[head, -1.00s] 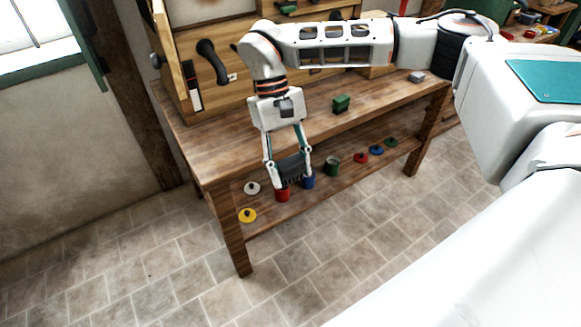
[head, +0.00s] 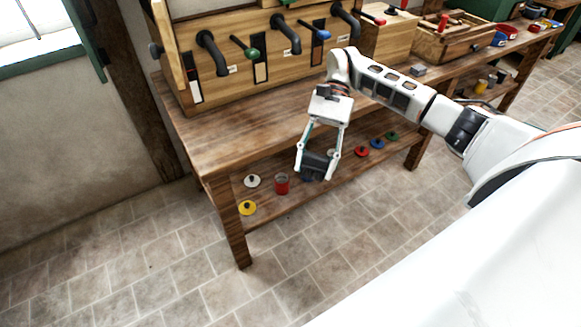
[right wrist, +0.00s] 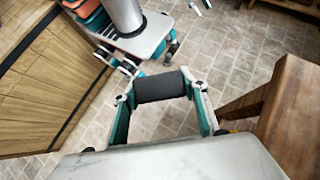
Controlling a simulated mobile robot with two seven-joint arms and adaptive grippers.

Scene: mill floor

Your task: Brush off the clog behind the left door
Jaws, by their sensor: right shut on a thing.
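My right gripper (head: 315,174) is shut on a dark, short cylindrical thing (head: 316,162), perhaps the brush. It hangs in front of the bench, over the lower shelf. The dark thing also shows crosswise between the fingers in the right wrist view (right wrist: 160,86). A wooden cabinet (head: 225,83) stands on the bench, with curved black spouts, small windows and coloured-knob levers on its front. I cannot make out which part is the left door, and no clog shows. My left gripper is not in view.
The wooden bench (head: 205,150) has a bare strip before the cabinet. Its lower shelf holds a red cup (head: 281,184) and white (head: 252,181), yellow (head: 247,208), red, blue and green lids. A wooden crate (head: 450,42) stands at the back right. The tiled floor in front is clear.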

